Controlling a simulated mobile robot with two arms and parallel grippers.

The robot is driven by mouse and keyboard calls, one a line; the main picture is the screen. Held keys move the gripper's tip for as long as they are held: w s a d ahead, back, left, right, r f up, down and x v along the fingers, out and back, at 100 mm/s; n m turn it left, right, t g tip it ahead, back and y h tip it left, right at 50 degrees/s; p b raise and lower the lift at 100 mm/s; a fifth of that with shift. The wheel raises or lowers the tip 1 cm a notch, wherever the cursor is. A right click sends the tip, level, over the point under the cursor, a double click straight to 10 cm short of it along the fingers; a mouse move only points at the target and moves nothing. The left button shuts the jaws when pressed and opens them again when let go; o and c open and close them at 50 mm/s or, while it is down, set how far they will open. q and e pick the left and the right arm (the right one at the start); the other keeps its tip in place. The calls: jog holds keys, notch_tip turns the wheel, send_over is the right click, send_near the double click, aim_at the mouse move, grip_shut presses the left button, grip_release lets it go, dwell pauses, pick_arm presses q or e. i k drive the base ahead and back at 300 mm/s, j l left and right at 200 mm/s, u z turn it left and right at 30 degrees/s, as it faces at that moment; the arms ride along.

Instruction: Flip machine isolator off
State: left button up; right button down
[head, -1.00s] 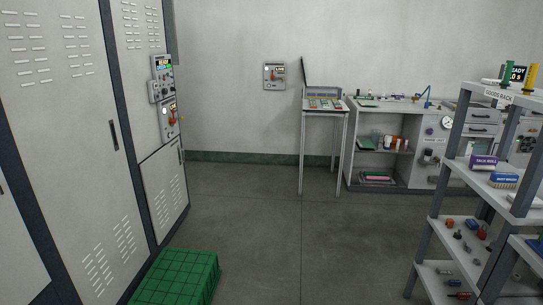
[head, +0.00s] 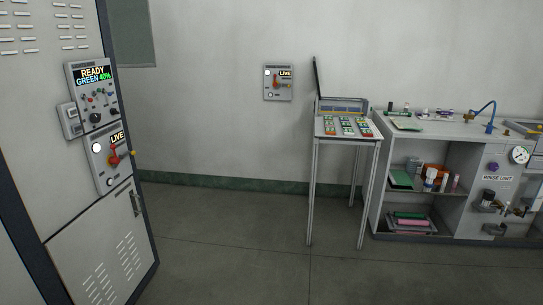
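Two isolator-like boxes show in the head view. One wall box (head: 278,83) hangs on the back wall, with a "LIVE" display, a white lamp and a red handle with a yellowish tip pointing right. A similar cabinet box (head: 109,160) sits on the grey cabinet at left, also reading "LIVE", with a red handle (head: 115,156) and a yellow knob. Which one is the machine isolator I cannot tell, as the small labels are unreadable. Neither of my grippers is in view.
A control panel (head: 92,93) reading "READY GREEN 40%" is above the cabinet box. A thin-legged stand (head: 316,185) with a button console is right of the wall box. A bench (head: 384,221) marked "RINSE UNIT" stands at right. The floor (head: 235,255) ahead is clear.

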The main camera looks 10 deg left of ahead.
aim_at(114, 161)
jog(key=i+u, duration=0.1)
jog(key=i, duration=0.5)
jog(key=i+l+u, duration=0.15)
jog(key=i, duration=0.4)
jog(key=i+u, duration=0.25)
jog(key=u, duration=0.15)
jog(key=i+u, duration=0.25)
jog(key=u, duration=0.15)
jog(key=i+l+u, duration=0.1)
jog(key=i+u, duration=0.45)
jog(key=u, duration=0.25)
jog(key=i+l+u, duration=0.1)
jog(key=i+u, duration=0.15)
jog(key=u, duration=0.2)
jog(key=i+l+u, duration=0.15)
jog(key=u, duration=0.3)
